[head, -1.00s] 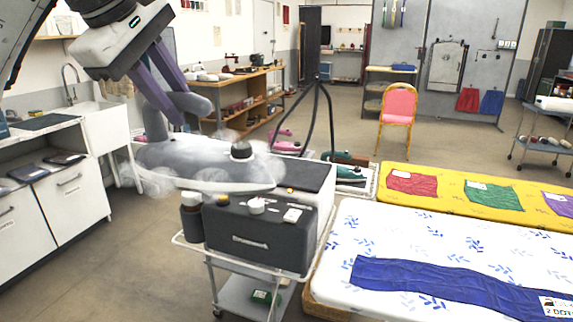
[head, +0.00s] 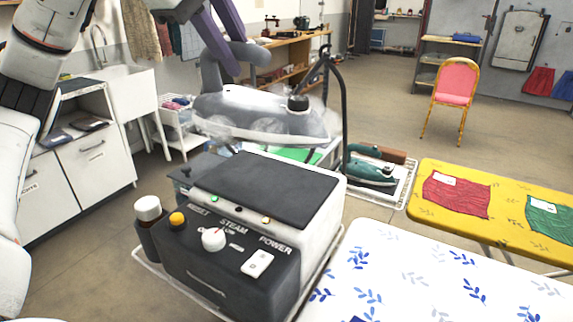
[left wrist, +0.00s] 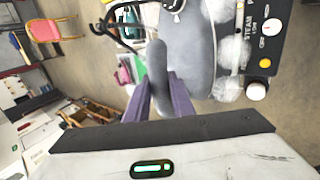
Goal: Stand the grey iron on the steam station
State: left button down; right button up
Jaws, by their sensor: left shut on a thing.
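The grey iron (head: 255,122) hangs in the air with whitish steam around it, level or nearly so. My left gripper (head: 236,58) has its purple fingers shut on the iron's handle. The left wrist view shows the fingers (left wrist: 163,88) on either side of the handle, with the iron's body (left wrist: 195,50) beyond. The steam station (head: 230,262) is a dark-fronted box with a knob, buttons and a dark top plate (head: 268,188). In the head view the iron appears above and beyond the plate, apart from it. My right gripper is not in view.
The station stands on a white trolley (head: 160,283). A dark hose stand (head: 343,95) rises behind it. A green iron (head: 372,172) lies in a tray to the right. Ironing boards, one white-covered (head: 400,290) and one yellow (head: 490,205), flank the right side. The station's top plate is bare.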

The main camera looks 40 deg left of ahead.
aim_at(233, 98)
pick_arm(q)
jog(key=shift+w+r, duration=0.1)
jog(key=shift+w, duration=0.3)
jog(key=f+b, duration=0.3)
jog(key=f, duration=0.2)
jog(key=shift+s, duration=0.2)
jog(key=shift+f+b, duration=0.3)
jog(key=shift+f, duration=0.45)
jog(key=shift+f+b, duration=0.45)
jog(key=shift+f, duration=1.2)
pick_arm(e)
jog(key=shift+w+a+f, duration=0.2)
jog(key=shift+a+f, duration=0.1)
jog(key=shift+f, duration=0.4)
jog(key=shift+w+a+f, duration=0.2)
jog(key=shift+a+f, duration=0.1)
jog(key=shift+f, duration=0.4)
pick_arm(q)
jog(key=shift+f, duration=0.1)
jog(key=c, duration=1.5)
grip_release()
jog(key=shift+c, duration=0.2)
jog(key=shift+f, duration=0.1)
